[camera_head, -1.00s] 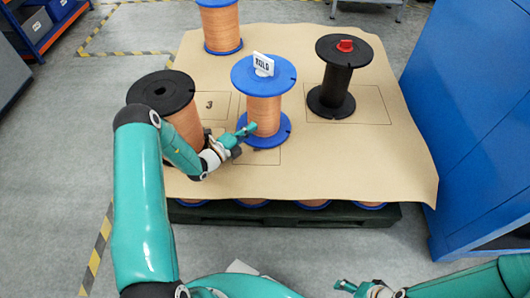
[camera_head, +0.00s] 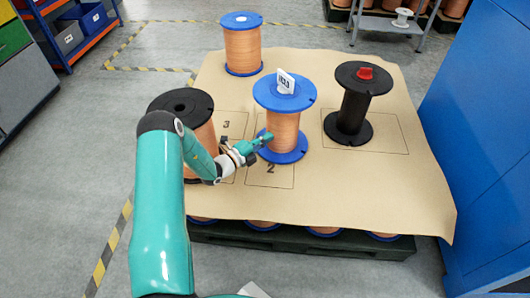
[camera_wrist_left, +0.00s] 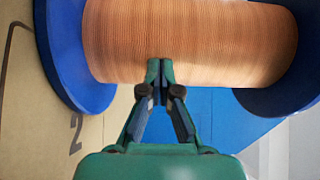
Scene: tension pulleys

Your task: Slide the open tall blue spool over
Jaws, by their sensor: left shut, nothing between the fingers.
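A tall blue spool (camera_head: 281,132) with copper-coloured winding stands upright mid-mat, behind the square marked 2 (camera_head: 270,170). A white tag (camera_head: 286,82) sticks up from its top flange. My left gripper (camera_head: 266,138) is shut and empty, between the flanges at the near left side of the winding. In the left wrist view the closed fingertips (camera_wrist_left: 160,66) overlap the winding (camera_wrist_left: 195,40) and appear to touch it. A second tall blue-flanged spool (camera_head: 243,50) stands at the back left; no tag shows on it. My right gripper is out of view.
A black spool (camera_head: 180,103) with copper winding stands left, partly behind my left arm. An empty black spool (camera_head: 355,108) with a red piece (camera_head: 365,73) stands right. The brown mat (camera_head: 390,200) is bare at front right. A blue cabinet (camera_head: 480,150) borders the right.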

